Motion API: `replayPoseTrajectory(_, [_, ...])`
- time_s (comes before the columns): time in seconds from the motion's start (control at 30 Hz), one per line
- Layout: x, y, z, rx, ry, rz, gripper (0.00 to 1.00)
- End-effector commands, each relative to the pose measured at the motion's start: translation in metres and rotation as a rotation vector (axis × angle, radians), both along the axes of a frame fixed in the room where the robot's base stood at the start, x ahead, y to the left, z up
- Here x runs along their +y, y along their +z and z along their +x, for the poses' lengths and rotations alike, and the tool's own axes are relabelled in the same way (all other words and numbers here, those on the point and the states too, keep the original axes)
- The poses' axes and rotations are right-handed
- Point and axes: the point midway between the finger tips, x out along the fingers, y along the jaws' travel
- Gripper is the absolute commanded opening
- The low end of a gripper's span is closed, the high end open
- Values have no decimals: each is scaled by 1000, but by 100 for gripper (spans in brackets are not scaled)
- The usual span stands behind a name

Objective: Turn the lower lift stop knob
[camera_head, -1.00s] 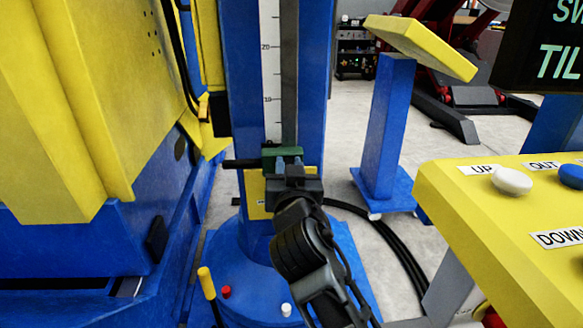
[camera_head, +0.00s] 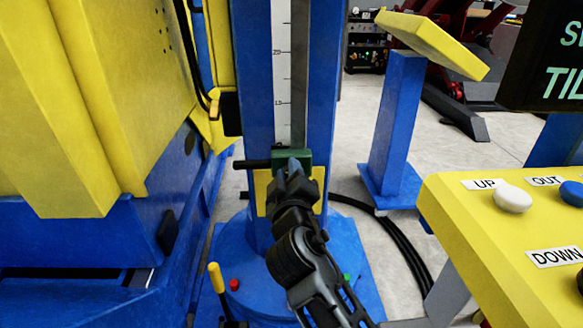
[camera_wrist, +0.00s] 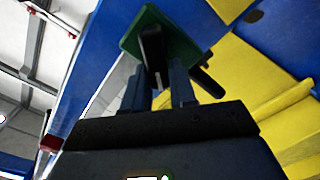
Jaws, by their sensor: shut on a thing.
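The lower lift stop is a green block (camera_head: 306,157) on the blue column's scale track, with a black rod (camera_head: 252,165) sticking out to its left. In the wrist view the green plate (camera_wrist: 184,43) carries a dark knob (camera_wrist: 151,44) on its face. My gripper (camera_head: 293,169) is at the front of the block. Its two grey fingers (camera_wrist: 160,80) are shut on the dark knob, one on each side. The gripper is rolled, so its fingers nearly overlap in the head view. The knob is hidden behind the gripper there.
The blue column (camera_head: 258,100) has a white scale (camera_head: 282,75) above the block. A yellow and blue machine (camera_head: 75,110) stands close on the left. A yellow button panel (camera_head: 465,215) is at the right. Black cables (camera_head: 400,245) lie on the floor.

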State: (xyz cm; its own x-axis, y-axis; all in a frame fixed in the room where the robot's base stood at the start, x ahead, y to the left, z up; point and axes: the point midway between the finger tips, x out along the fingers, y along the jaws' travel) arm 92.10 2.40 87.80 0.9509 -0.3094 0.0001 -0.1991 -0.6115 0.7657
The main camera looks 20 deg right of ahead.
Motion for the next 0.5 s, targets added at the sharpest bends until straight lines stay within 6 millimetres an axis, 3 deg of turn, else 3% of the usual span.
replayPoseTrajectory(0.5, [5,-8,1,147,2,-443,0])
